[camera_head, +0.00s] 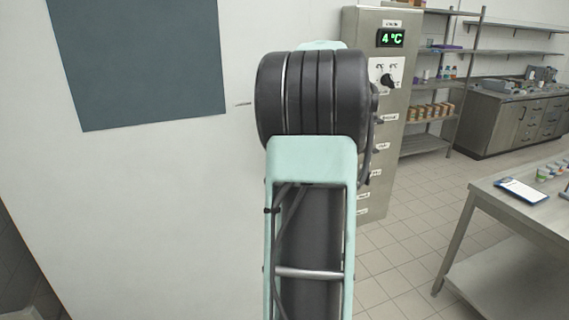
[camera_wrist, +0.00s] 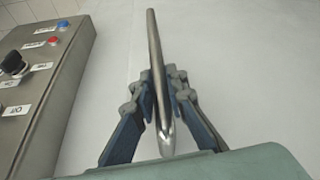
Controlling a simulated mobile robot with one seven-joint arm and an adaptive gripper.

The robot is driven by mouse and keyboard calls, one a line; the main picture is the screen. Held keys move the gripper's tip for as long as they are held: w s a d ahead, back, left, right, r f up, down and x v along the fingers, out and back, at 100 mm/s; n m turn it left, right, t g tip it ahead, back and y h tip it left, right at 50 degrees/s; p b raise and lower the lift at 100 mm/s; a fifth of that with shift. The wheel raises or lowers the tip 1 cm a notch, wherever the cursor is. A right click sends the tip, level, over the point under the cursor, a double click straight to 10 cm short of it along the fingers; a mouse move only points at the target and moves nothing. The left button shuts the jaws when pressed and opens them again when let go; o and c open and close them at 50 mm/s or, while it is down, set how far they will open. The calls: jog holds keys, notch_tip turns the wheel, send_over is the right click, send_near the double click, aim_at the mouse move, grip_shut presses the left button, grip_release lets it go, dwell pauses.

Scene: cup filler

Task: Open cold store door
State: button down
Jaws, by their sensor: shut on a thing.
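The cold store door is the large pale panel (camera_head: 150,200) with a dark window (camera_head: 140,62) filling the left of the head view. It also fills the background of the wrist view (camera_wrist: 250,60). A metal bar handle (camera_wrist: 154,45) stands out from it in the wrist view. My gripper (camera_wrist: 162,82) is shut on this handle, with its fingers on both sides of the bar. In the head view my arm hides the gripper and most of the handle. I cannot tell from these frames whether the door is ajar.
A steel control cabinet (camera_head: 392,130) with a 4 °C display and a dial stands right of the door. A steel table (camera_head: 500,215) with a clipboard (camera_head: 522,190) stands at the right. Shelves (camera_head: 425,145) and a counter (camera_head: 500,120) are at the back. Tiled floor between is clear.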

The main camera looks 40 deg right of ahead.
jog(key=s+d+p, duration=0.2)
jog(key=s+d, duration=0.1)
jog(key=d, duration=0.4)
jog(key=shift+d, duration=0.4)
jog(key=c, duration=1.9)
grip_release()
jog(key=shift+c, duration=0.2)
jog(key=shift+r, duration=0.15)
jog(key=v, duration=1.2)
jog(key=shift+a, duration=0.1)
